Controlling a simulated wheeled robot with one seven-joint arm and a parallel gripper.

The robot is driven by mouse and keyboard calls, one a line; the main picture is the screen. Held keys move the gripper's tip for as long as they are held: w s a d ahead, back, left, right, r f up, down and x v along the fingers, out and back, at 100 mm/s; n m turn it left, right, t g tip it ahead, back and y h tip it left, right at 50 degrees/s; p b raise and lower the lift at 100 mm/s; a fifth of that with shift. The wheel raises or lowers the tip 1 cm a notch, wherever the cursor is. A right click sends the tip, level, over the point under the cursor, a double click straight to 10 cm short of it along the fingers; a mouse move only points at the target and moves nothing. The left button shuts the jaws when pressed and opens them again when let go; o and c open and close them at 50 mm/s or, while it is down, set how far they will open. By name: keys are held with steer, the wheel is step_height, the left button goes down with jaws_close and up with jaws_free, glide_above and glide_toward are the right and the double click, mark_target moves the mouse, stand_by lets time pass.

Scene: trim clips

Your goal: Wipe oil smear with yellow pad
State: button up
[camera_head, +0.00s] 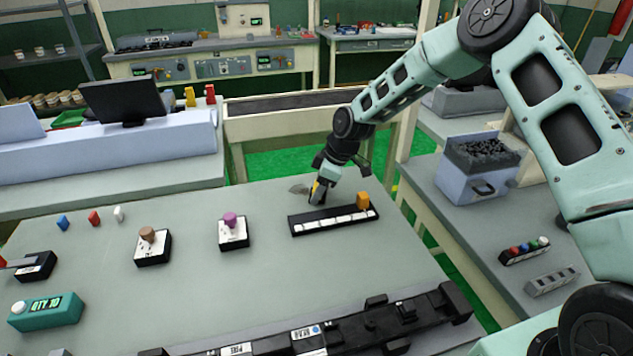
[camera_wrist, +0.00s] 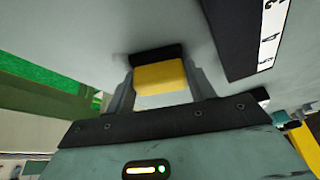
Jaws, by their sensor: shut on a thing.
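My gripper (camera_head: 318,193) is at the far edge area of the grey table, pointing down. It is shut on the yellow pad (camera_wrist: 160,76), which shows between the two fingers in the wrist view and has a dark underside. The pad is at or very near the table surface; I cannot tell whether it presses on it. The oil smear (camera_head: 298,189) is a small brownish patch just left of my gripper in the head view. My gripper may hide part of it.
A black strip with white marked labels (camera_head: 335,219) lies right beside my gripper, with an orange block (camera_head: 362,200) at its far end. A purple-knobbed box (camera_head: 233,232) and a brown-knobbed box (camera_head: 152,246) stand to the left. The table between them is clear.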

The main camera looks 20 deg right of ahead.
mark_target(301, 199)
steer(key=shift+s+a, duration=0.1)
steer(key=shift+a, duration=0.8)
steer(key=shift+w+f+b, duration=0.15)
steer(key=shift+w+b, duration=0.75)
steer(key=shift+w, duration=2.8)
steer(key=shift+a+b, duration=0.4)
steer(key=shift+a, duration=0.45)
steer(key=shift+s, duration=3.8)
steer(key=shift+r+p, duration=0.2)
steer(key=shift+p, duration=0.15)
steer(key=shift+w+r+p, duration=0.1)
steer(key=shift+r+p, duration=1.65)
steer(key=shift+r, duration=1.2)
